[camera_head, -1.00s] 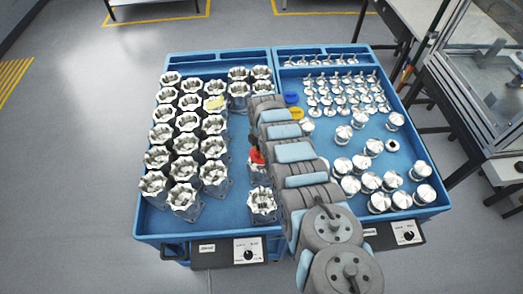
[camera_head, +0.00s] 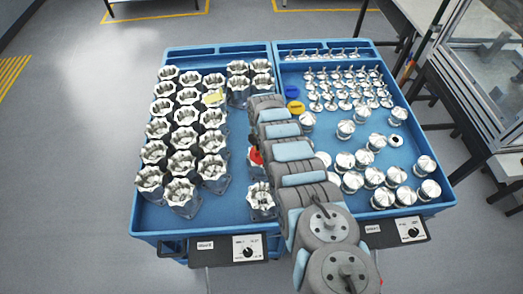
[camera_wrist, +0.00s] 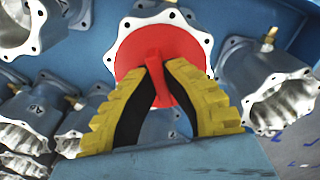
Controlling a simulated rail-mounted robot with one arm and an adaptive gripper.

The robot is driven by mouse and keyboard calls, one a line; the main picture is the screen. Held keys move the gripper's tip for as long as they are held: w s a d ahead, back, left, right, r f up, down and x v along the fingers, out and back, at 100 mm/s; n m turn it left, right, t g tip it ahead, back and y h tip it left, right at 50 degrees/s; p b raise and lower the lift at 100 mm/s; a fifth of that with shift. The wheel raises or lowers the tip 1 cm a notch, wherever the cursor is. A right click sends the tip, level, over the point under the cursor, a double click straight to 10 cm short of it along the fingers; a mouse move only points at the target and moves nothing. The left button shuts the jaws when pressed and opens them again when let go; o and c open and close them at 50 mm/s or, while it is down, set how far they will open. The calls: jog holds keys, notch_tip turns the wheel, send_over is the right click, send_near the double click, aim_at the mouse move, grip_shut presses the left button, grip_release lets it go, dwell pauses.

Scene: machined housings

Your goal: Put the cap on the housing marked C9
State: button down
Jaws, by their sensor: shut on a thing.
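In the wrist view my gripper (camera_wrist: 161,68) has its two yellow ribbed fingers closed on the upright tab of a red cap (camera_wrist: 133,62). The red disc lies over the open end of a grey housing, inside its pale scalloped flange (camera_wrist: 193,40). I cannot tell whether the cap touches the flange. In the head view the red cap (camera_head: 256,156) shows just left of my arm, over a partly hidden housing (camera_head: 250,163) in the middle of the trolley. The gripper is mostly hidden there. No C9 marking is readable.
Rows of open housings (camera_head: 182,163) fill the left of the blue trolley (camera_head: 225,213). A front housing (camera_head: 261,200) stands beside my arm. A blue disc (camera_head: 291,91) and a yellow disc (camera_head: 295,107) lie behind. Silvery parts (camera_head: 373,177) crowd the right.

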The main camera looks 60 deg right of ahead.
jog(key=c, duration=1.2)
grip_release()
jog(key=shift+o, duration=0.2)
jog(key=shift+r, duration=0.1)
notch_tip(320, 180, up, 12)
dwell(0.5)
